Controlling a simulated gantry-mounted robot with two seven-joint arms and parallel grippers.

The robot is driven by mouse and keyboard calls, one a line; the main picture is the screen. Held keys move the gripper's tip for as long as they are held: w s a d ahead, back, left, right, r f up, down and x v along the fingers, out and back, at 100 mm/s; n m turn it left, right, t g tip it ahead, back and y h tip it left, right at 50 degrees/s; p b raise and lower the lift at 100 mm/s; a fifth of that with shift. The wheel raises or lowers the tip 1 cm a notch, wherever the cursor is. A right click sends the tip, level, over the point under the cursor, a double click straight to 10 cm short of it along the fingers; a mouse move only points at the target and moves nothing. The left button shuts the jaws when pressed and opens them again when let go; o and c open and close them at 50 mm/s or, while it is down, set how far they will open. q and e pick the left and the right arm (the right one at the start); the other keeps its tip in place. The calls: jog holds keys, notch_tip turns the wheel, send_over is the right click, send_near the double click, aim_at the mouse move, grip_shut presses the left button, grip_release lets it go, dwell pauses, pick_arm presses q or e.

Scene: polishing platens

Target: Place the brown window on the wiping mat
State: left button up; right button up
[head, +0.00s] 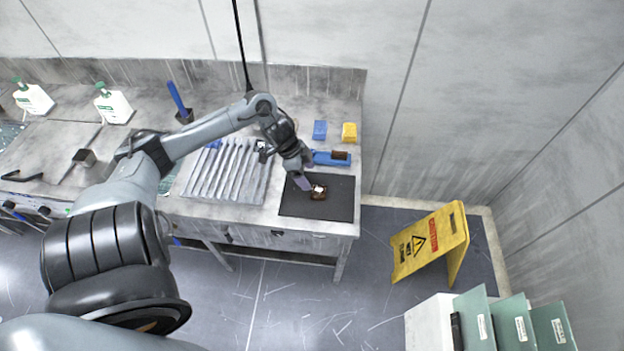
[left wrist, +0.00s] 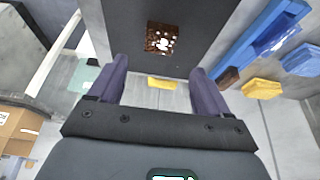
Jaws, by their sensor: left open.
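The brown window (head: 319,191), a small square with bright white patches on it, lies on the black wiping mat (head: 290,207) at the right end of the bench. In the left wrist view the window (left wrist: 161,38) sits on the dark mat (left wrist: 205,22) with bare mat around it. My left gripper (head: 303,182) is low over the mat, just left of the window in the head view. In the left wrist view its two purple fingers (left wrist: 159,68) are spread apart with nothing between them. The window shows beyond the fingertips, clear of both. My right gripper does not show.
A blue holder (head: 325,160) with another brown piece (head: 339,155) is behind the mat. Blue (head: 320,130) and yellow (head: 349,132) blocks stand farther back. A ribbed metal rack (head: 226,172) is left of the mat. A yellow floor sign (head: 430,243) stands beyond the bench.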

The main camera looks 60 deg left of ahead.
pick_arm(q)
jog(key=shift+m+t+y, duration=0.4)
jog(key=shift+t+y, duration=0.1)
jog(key=shift+t, duration=0.4)
jog(key=d+f, duration=0.1)
jog(key=d, duration=0.1)
jog(key=d+f, duration=0.1)
jog(key=d, duration=0.2)
jog(key=d+f, duration=0.1)
jog(key=d, duration=0.1)
jog(key=shift+d+f, duration=0.2)
jog(key=shift+d, duration=0.15)
jog(key=s+d+f+t+y, duration=0.1)
jog(key=d, duration=0.8)
jog(key=s+d+r+n+g, duration=0.1)
jog(key=s+d+r+n, duration=0.1)
jog(key=s+d, duration=0.3)
jog(key=s+d+r+n+g, duration=0.1)
jog(key=s+d+r+n, duration=0.2)
jog(key=d, duration=0.5)
jog(key=s+r, duration=0.1)
jog(key=s, duration=0.1)
jog(key=shift+s+d+n+g, duration=0.15)
jog(key=shift+s+n+g, duration=0.15)
jog(key=shift+s+g, duration=0.1)
jog(key=shift+r, duration=0.15)
